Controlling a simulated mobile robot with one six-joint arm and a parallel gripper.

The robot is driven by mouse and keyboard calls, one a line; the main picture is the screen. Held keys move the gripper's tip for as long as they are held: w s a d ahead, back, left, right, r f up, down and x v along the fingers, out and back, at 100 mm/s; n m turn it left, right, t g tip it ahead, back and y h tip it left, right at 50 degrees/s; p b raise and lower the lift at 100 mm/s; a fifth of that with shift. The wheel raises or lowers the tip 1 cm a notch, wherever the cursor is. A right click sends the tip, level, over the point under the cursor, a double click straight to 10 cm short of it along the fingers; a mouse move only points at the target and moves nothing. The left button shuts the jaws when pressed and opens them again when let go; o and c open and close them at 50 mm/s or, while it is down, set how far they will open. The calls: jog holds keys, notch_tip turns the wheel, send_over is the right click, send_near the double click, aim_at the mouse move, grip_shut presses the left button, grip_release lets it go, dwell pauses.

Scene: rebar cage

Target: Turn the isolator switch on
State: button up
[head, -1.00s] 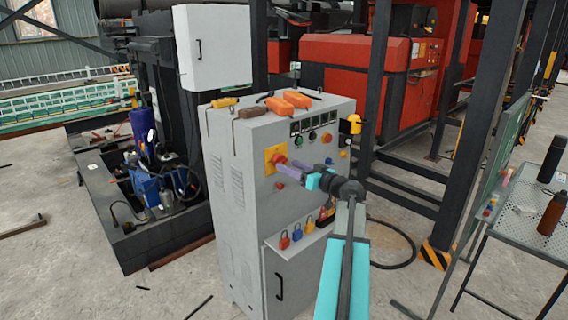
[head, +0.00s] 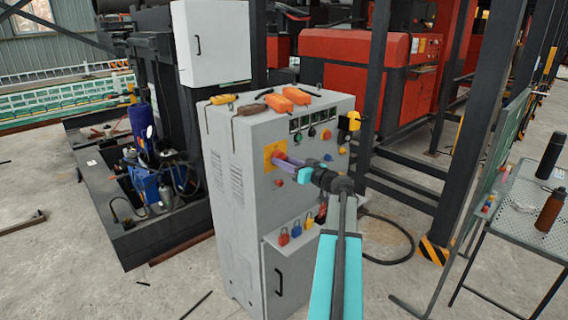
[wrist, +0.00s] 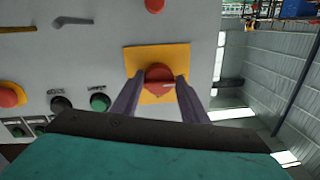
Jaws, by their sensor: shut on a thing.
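The isolator switch is a red rotary knob (wrist: 159,75) on a yellow square plate (wrist: 178,55). In the head view the yellow plate (head: 269,155) is on the upper left of the grey cabinet's front. My gripper (wrist: 158,88) has its two purple fingers on either side of the red knob, shut on it. In the head view my gripper (head: 282,164) reaches the knob from the right and partly hides it. A small pale mark shows on the knob in the wrist view.
The grey cabinet (head: 243,190) carries gauges, buttons and a red button (head: 279,182) below the plate. Several padlocks (head: 296,229) sit on a ledge lower down. Orange and yellow tools (head: 279,102) lie on top. A mesh table (head: 515,200) stands at right.

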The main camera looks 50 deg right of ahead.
jog(key=shift+f+m+b, duration=0.15)
jog(key=shift+m+b, duration=0.35)
jog(key=shift+b, duration=0.3)
jog(key=shift+a+r+m+t+h+b, duration=0.2)
jog(key=shift+m+b, duration=0.7)
jog(key=shift+m, duration=2.1)
jog(key=shift+f+m+t+h+b, duration=0.2)
jog(key=shift+m+b, duration=0.7)
jog(key=shift+m, duration=2.1)
jog(key=shift+a+r+m+t+h+b, duration=0.2)
jog(key=shift+m+b, duration=0.7)
jog(key=shift+m, duration=2.1)
jog(key=shift+d, duration=0.1)
